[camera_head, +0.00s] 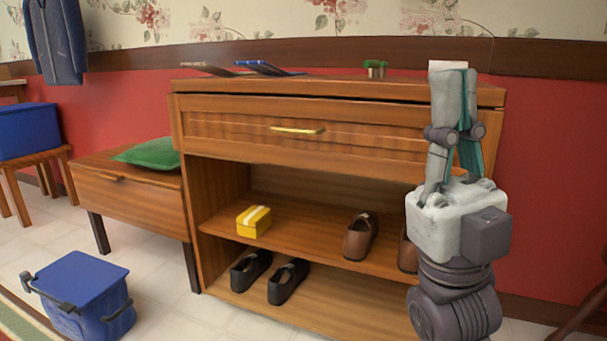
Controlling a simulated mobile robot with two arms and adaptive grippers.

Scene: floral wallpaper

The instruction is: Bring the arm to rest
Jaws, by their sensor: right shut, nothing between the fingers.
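My right gripper (450,72) is at the right of the head view, pointing up. Its fingers are shut with nothing between them. It stands in front of the right end of the wooden shoe cabinet (340,148), covering part of its drawer front, top edge and shelves. No contact with the cabinet can be made out. My left gripper is not in view.
The cabinet's drawer has a brass handle (298,130). A yellow box (253,221) and brown shoes (359,236) sit on the middle shelf, black shoes (288,282) below. A bench with a green cushion (152,153) stands left. A blue bin (85,295) is on the floor.

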